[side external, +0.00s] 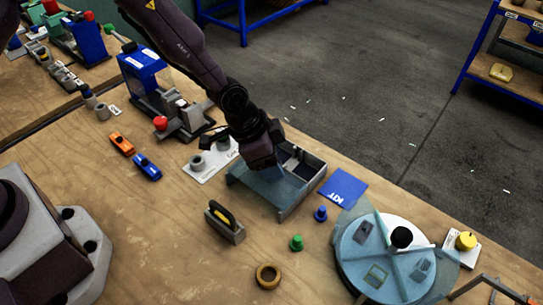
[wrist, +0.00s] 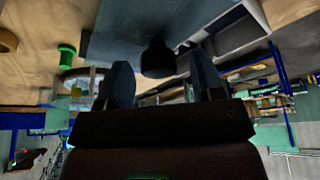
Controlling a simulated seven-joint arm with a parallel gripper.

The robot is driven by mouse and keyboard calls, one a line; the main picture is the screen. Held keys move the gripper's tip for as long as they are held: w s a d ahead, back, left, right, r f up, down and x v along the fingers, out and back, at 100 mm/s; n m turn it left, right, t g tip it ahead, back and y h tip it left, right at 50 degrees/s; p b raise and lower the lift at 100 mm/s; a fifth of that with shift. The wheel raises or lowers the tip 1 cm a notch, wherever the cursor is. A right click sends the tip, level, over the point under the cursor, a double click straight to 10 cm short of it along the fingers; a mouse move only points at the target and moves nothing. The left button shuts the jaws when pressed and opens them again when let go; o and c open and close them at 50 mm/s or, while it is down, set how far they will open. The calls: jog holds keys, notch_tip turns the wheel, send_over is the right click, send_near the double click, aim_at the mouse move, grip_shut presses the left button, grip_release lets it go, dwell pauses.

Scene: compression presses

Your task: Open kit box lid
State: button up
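The kit box (side external: 310,194) is a grey open-topped tray on the wooden bench. A blue-grey lid panel (side external: 262,190) covers its left and near part, and dark compartments show at its far right. In the wrist view the lid (wrist: 115,25) fills the top middle, with box compartments (wrist: 228,32) beside it. My gripper (side external: 274,172) points down over the lid. In the wrist view my gripper (wrist: 161,72) has its two fingers apart, with a black knob (wrist: 158,58) between them and gaps on both sides. In the side view my gripper hides the knob.
A blue KIT card (side external: 343,188) lies right of the box. A blue peg (side external: 321,213), a green peg (side external: 296,242) and a black-and-yellow handled block (side external: 225,222) stand near its front. A round divided turntable (side external: 385,262) is at front right. A blue press (side external: 145,75) stands behind left.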

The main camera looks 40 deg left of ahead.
jog(key=v, duration=1.3)
jog(key=s+a+r+n+t+y, duration=0.1)
jog(key=s+a+r+n, duration=0.3)
jog(key=s+a+r, duration=0.3)
jog(key=s+a+r+n+t+y, duration=0.1)
jog(key=s+a+r+n, duration=0.4)
jog(key=s+r, duration=0.5)
jog(key=s+a+y, duration=0.1)
jog(key=s+a, duration=0.1)
jog(key=shift+a+r, duration=0.15)
jog(key=shift+a, duration=0.2)
